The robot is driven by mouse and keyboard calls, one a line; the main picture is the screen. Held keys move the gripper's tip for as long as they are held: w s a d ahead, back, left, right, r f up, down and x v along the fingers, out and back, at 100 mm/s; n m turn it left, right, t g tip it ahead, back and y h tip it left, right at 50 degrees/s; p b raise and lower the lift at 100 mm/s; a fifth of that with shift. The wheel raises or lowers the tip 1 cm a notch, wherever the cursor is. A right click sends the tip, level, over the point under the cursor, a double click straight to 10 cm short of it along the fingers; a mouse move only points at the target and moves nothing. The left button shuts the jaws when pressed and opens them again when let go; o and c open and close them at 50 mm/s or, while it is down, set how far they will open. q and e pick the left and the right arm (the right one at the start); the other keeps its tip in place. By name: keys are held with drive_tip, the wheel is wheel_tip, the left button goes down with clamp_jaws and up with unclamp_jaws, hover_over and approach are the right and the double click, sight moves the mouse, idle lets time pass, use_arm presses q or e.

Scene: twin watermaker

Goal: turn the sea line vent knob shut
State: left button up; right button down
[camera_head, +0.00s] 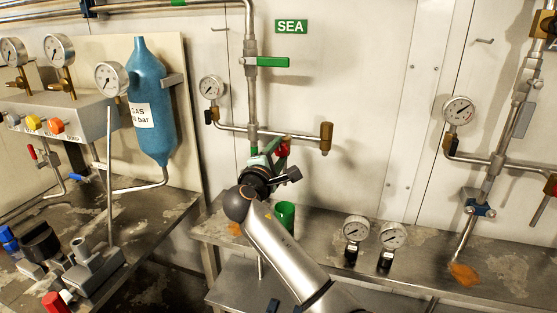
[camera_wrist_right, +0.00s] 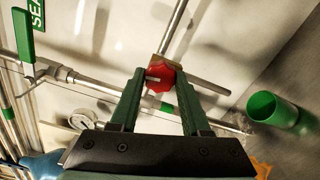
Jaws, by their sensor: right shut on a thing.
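The sea line vent knob is a red, lobed knob (camera_head: 282,150) on the pipe below the green SEA sign (camera_head: 291,27). In the right wrist view the red knob (camera_wrist_right: 161,77) sits between the tips of two green fingers. My right gripper (camera_head: 273,153) is shut on it, and the gripper also shows in the right wrist view (camera_wrist_right: 161,82). My right wrist hides the lower pipe in the head view. My left gripper is not in view.
A green-handled valve (camera_head: 272,62) and a gauge (camera_head: 211,88) are on the same piping. A green cup (camera_head: 284,216) stands on the metal bench (camera_head: 330,238) below, near two small gauges (camera_head: 391,236). A blue gas cylinder (camera_head: 150,105) is at the left.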

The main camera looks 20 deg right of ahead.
drive_tip(key=shift+f+m+b, duration=0.15)
drive_tip(key=shift+m+b, duration=0.25)
drive_tip(key=shift+m, duration=0.4)
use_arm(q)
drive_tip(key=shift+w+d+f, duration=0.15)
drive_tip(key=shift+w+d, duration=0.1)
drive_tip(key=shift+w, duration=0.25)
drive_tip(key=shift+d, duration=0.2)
use_arm(e)
drive_tip(key=shift+m, duration=0.3)
drive_tip(key=shift+c, duration=1.9)
unclamp_jaws()
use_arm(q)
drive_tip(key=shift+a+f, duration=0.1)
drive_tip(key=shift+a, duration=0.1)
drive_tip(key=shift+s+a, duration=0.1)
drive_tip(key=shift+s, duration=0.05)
